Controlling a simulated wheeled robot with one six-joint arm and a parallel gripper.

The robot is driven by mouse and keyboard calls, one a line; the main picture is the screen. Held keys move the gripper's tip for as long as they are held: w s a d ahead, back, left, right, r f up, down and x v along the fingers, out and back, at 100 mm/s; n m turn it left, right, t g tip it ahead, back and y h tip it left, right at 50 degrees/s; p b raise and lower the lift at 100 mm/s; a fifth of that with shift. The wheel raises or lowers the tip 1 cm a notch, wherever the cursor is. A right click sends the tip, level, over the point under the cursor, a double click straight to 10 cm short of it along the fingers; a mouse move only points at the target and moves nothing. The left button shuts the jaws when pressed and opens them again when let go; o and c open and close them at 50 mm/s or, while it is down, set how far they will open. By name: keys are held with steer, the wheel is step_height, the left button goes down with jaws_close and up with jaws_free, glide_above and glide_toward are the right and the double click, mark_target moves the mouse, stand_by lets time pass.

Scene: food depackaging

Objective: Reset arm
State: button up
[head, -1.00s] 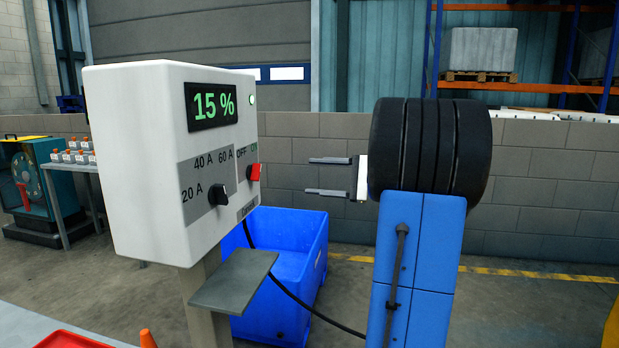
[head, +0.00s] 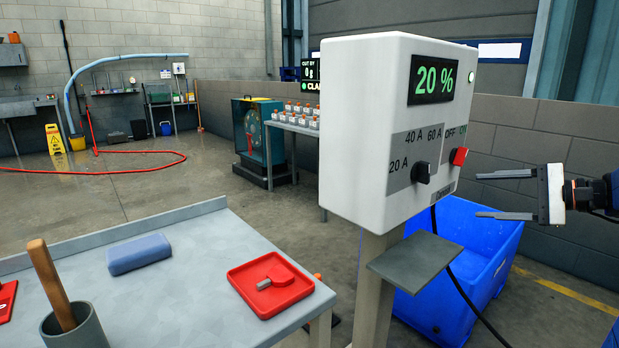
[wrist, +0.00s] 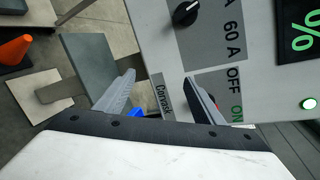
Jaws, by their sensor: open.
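My gripper (head: 505,195) is at the right in the head view, level, with its two fingers spread apart and nothing between them. It points left toward the white control box (head: 365,130), apart from it. The box's display reads 20 % in green. Below it are a black current knob (head: 422,172) and a red OFF/ON switch (head: 458,156). In the wrist view, the open fingers (wrist: 160,95) stand before the box's lower panel (wrist: 185,55), and one finger covers part of the switch area.
A grey shelf (head: 424,262) juts from the box's post. A blue bin (head: 452,290) stands behind, with a black cable hanging before it. A metal table (head: 185,280) at left holds a red tray (head: 250,274), a blue block (head: 139,254) and a grey pot (head: 80,332).

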steer(key=s+a+f+n+g+h, duration=0.2)
steer(key=s+a+f+n+g, duration=0.1)
steer(key=s+a+f, duration=0.4)
steer(key=s+a+f+n+g+h, duration=0.25)
steer(key=s+a+f, duration=0.2)
steer(key=a, duration=0.55)
steer(key=s+f+n+h, duration=0.3)
steer(key=s+f+n, duration=0.1)
steer(key=s, duration=0.3)
steer(key=s+f+n+h, duration=0.3)
steer(key=s+n, duration=0.1)
steer(key=s, duration=0.2)
steer(key=shift+s+d+f+n, duration=0.2)
steer(key=shift+s+f+n, duration=0.15)
steer(key=shift+f, duration=0.05)
